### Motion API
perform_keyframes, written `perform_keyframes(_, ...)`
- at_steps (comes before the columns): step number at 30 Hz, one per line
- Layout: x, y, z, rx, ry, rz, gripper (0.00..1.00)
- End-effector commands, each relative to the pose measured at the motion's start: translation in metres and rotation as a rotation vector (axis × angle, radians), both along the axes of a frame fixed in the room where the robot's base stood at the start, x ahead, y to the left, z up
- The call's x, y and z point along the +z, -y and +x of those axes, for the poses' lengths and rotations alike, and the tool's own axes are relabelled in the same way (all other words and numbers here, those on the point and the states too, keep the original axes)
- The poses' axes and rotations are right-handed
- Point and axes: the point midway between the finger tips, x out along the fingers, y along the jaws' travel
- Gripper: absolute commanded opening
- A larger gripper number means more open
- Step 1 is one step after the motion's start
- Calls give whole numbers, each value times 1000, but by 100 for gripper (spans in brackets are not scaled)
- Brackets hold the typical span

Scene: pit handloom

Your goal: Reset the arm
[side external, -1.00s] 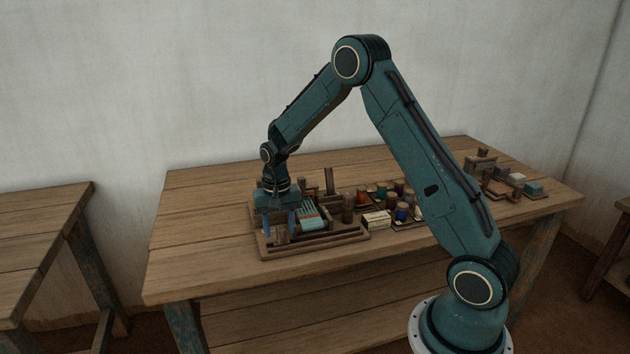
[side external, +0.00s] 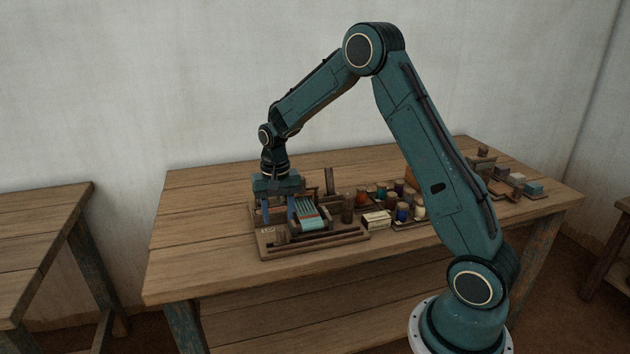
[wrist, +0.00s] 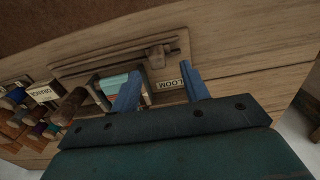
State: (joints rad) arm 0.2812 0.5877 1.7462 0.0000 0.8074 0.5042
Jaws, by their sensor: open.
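My gripper (side external: 278,216) is above the left part of the small loom (side external: 312,216) on the wooden table (side external: 200,252). Its two blue fingers point down and are apart, with nothing seen between them. In the wrist view my gripper (wrist: 162,92) is open over the loom's wooden base (wrist: 120,62), near a label reading "LOOM" (wrist: 174,84). The loom carries a teal and red striped piece of cloth. A finger hides part of the cloth in the wrist view.
Several colored spools (side external: 402,211) stand right of the loom, behind a pale labelled block (side external: 376,219). More small blocks (side external: 533,187) lie at the table's right end. Another table (side external: 35,235) stands at the left. The table's front left is clear.

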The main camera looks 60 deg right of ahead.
Motion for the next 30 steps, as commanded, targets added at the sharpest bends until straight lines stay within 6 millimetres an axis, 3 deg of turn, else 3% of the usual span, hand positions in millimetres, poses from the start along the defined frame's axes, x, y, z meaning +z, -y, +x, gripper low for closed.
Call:
perform_keyframes(5,4,-2,-1,7,4,-1,45)
perform_keyframes(10,21,-9,-7,37,24,-7,45)
perform_keyframes(17,65,-28,-26,121,76,-23,45)
perform_keyframes(30,143,-70,-89,313,191,-64,45)
